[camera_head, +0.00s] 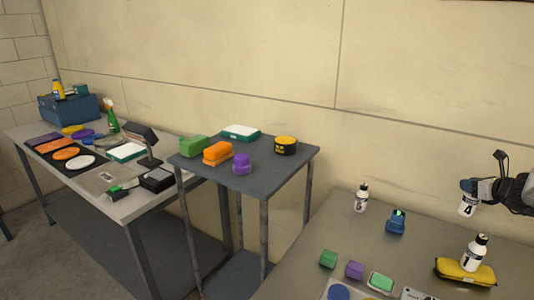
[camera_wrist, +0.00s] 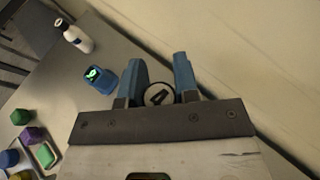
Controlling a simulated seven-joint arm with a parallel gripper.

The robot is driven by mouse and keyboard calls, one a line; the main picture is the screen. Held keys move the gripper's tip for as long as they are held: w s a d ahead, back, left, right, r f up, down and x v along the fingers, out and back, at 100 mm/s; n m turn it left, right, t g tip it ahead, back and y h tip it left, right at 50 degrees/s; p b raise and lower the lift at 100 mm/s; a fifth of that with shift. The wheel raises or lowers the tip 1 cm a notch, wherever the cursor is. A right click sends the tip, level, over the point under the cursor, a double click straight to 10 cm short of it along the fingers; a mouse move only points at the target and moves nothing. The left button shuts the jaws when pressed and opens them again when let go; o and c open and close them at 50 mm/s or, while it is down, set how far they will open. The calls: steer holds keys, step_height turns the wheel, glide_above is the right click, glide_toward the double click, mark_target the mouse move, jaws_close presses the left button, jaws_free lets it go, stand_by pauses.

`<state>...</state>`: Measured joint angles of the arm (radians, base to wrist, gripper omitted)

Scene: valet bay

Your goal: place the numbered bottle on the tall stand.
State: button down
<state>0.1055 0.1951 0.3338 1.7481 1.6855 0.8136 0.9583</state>
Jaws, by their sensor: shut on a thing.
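My gripper (camera_head: 469,187) is at the right in the head view, shut on a white numbered bottle (camera_head: 467,206) held upright above the near table. The label seems to show a 4. In the wrist view, the bottle's round top (camera_wrist: 158,95) with a dark mark sits between my blue fingers (camera_wrist: 161,76). The tall stand (camera_head: 268,168) is the raised grey table in the middle, left of my gripper. Two more white bottles with dark labels show: one stands at the back of the near table (camera_head: 361,199), one is at the yellow case (camera_head: 475,254).
The stand bears a green block (camera_head: 194,146), an orange block (camera_head: 217,153), a purple piece (camera_head: 241,165), a white-topped box (camera_head: 241,132) and a black-yellow tin (camera_head: 286,145). Its front right is bare. A blue holder (camera_head: 396,222) stands on the near table (camera_head: 325,225).

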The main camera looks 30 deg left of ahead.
steer(key=s+a+r+n+g+y, duration=0.1)
steer(key=s+a+r, duration=0.15)
steer(key=a, duration=0.85)
steer(key=s+a+r+n+g+y, duration=0.15)
steer(key=s+a, duration=0.25)
steer(key=a, duration=0.6)
steer(key=s+a+r+n+g+y, duration=0.1)
steer(key=s+a+r+n+g, duration=0.15)
steer(key=a, duration=0.85)
steer(key=s+a+r+n+g, duration=0.2)
steer(key=s+a+r, duration=0.2)
steer(key=s+a, duration=0.7)
steer(key=s+a+r+n+g, duration=0.2)
steer(key=s+a+r, duration=0.2)
steer(key=s+a, duration=0.7)
steer(key=a, duration=0.4)
steer(key=shift+s+a+r+g, duration=0.25)
steer(key=shift+s+a+g, duration=0.05)
steer(key=shift+a, duration=0.1)
steer(key=shift+w+a, duration=0.1)
steer(key=w+a+f, duration=0.1)
steer(key=w+a, duration=1)
steer(key=shift+a+f, duration=0.15)
steer(key=shift+f, duration=0.1)
steer(key=shift+f, duration=1.75)
